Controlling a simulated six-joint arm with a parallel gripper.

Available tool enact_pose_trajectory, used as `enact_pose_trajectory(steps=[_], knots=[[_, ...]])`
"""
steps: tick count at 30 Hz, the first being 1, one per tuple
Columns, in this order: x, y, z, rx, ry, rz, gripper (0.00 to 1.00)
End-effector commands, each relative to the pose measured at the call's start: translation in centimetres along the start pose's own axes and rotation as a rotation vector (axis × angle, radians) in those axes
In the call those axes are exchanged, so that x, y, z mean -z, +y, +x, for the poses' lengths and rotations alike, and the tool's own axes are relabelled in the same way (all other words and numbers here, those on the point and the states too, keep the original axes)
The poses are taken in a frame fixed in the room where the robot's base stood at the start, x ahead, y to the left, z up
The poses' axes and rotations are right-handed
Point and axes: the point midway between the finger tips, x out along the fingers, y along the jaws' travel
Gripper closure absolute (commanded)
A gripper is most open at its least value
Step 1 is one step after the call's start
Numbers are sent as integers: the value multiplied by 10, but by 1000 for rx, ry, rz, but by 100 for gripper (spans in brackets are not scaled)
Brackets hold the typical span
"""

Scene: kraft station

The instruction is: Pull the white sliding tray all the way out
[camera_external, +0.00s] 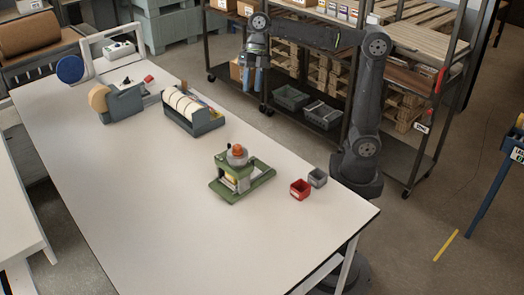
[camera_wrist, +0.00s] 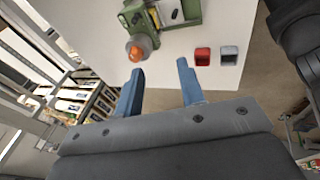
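My gripper (camera_external: 250,80) hangs in the air beyond the table's far edge, in front of the shelving. In the wrist view its two blue fingers (camera_wrist: 160,70) are wide apart with nothing between them. The green press-like device (camera_external: 238,177) with an orange knob stands on the table, well apart from the gripper. It also shows at the top of the wrist view (camera_wrist: 160,18), with a pale part inside its green frame. I cannot tell whether that pale part is the white sliding tray; no tray is clearly recognisable elsewhere.
A red bin (camera_external: 300,189) and a grey bin (camera_external: 318,177) stand right of the device. A blue-grey roll dispenser (camera_external: 193,110) and a tape dispenser (camera_external: 120,102) stand farther left. The white table (camera_external: 150,200) is clear at the front. Shelving (camera_external: 300,75) stands behind the gripper.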

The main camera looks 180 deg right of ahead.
Motion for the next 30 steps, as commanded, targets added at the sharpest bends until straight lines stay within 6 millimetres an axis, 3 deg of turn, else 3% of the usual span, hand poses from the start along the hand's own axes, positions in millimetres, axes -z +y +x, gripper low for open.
enact_pose_trajectory(steps=[17, 30], knots=[[18, 12, 74, 142, -172, 957, 64], [35, 16, 122, 89, -399, 1624, 64]])
